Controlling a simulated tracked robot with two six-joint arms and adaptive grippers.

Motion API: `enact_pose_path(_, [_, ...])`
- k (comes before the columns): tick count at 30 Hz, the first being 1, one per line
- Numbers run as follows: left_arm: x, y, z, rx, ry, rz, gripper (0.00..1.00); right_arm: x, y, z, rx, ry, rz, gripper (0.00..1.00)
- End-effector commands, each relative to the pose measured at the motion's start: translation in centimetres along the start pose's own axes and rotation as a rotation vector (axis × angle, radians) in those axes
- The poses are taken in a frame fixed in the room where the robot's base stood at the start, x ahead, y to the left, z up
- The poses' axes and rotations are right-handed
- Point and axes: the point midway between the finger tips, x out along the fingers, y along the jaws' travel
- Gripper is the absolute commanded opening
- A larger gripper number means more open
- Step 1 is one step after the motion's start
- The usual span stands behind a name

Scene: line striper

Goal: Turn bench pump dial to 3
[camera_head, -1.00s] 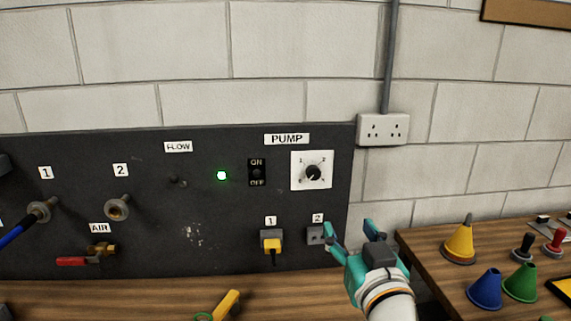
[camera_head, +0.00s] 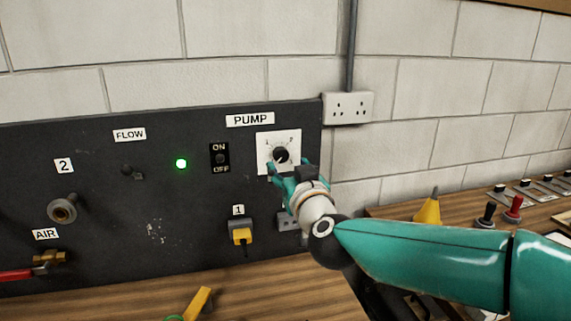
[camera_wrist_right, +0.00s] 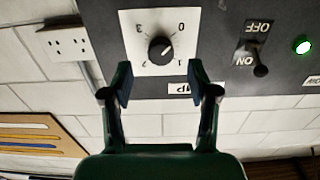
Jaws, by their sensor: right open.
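The pump dial is a black knob (camera_head: 281,155) on a white square plate (camera_head: 263,141) under the PUMP label. The right wrist view shows the knob (camera_wrist_right: 160,51) upside down, with 0 to 3 around it; its pale pointer mark appears to point toward 0. My right gripper (camera_head: 287,175) is at the plate's lower edge in the head view. In the right wrist view its fingers (camera_wrist_right: 158,80) are open and empty, spread to either side below the knob in the picture. I cannot tell the remaining depth to the knob. My left gripper is not in view.
An ON/OFF switch (camera_head: 220,158) and a lit green lamp (camera_head: 181,164) sit left of the dial. A yellow plug (camera_head: 242,235) is below, and a wall socket (camera_head: 347,107) is upper right.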

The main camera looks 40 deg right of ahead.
Motion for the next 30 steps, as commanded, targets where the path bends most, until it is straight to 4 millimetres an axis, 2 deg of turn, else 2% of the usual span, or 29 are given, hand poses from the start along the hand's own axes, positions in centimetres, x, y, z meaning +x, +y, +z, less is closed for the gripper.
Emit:
enact_pose_path(3, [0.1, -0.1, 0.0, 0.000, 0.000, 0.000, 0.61, 2.2, 0.0, 0.1, -0.001, -0.002, 0.000, 0.60])
enact_pose_path(9, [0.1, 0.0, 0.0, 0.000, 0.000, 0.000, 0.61, 4.2, -0.1, 0.0, 0.000, 0.000, -0.001, 0.60])
enact_pose_path(20, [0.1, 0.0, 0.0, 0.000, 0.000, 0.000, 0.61, 4.6, -0.1, 0.0, 0.000, 0.000, -0.002, 0.60])
enact_pose_path(30, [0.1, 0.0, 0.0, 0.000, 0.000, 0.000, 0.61, 4.5, -0.1, 0.0, 0.000, 0.000, -0.001, 0.05])
